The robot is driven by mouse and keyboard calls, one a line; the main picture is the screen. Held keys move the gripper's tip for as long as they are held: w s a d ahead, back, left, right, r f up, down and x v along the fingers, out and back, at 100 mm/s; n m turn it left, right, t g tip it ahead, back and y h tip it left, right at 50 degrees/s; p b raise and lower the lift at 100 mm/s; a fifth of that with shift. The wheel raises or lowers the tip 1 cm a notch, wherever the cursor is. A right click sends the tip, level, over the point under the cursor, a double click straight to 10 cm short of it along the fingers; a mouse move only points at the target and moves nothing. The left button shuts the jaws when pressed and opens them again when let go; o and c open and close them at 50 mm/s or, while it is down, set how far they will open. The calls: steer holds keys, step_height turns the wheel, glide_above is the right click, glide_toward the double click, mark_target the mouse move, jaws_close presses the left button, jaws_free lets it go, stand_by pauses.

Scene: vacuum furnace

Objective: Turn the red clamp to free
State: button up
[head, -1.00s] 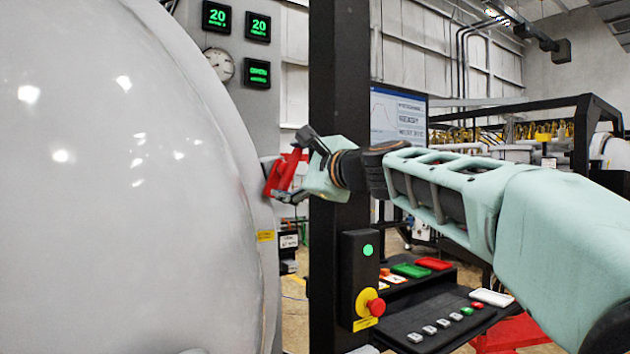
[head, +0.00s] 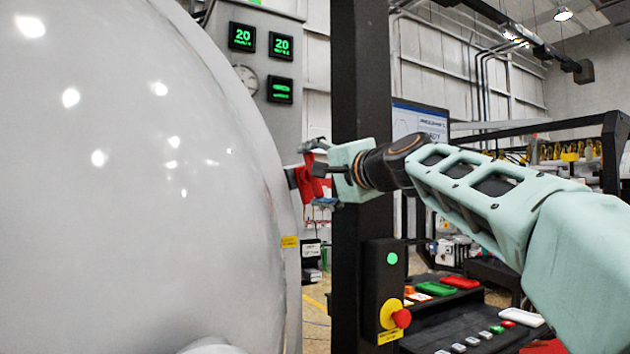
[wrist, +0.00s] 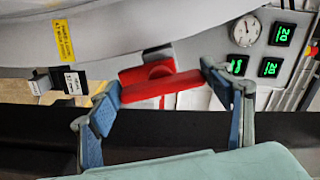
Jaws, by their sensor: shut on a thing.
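The red clamp (head: 308,182) sits at the right rim of the big pale furnace door in the head view. In the wrist view the clamp (wrist: 160,84) shows as a red bar with a round hub behind it, on a grey mount. My gripper (head: 319,174) is at the clamp and partly hides it in the head view. In the wrist view the blue-padded fingers of my gripper (wrist: 160,86) stand at the two ends of the red bar, shut on it. The contact at the right end is hard to make out.
The rounded furnace door (head: 130,190) fills the left. A dark post (head: 358,90) stands close behind my gripper. A control box with a red stop button (head: 401,318) and a button desk (head: 450,325) are below. Green displays (head: 281,46) and a gauge (head: 247,78) are above.

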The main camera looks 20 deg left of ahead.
stand_by(0.5)
steer(key=o, duration=1.2)
steer(key=shift+c, duration=0.2)
steer(key=shift+d, duration=0.1)
steer(key=v, duration=0.7)
steer(key=shift+s, duration=0.2)
steer(key=shift+d, duration=0.1)
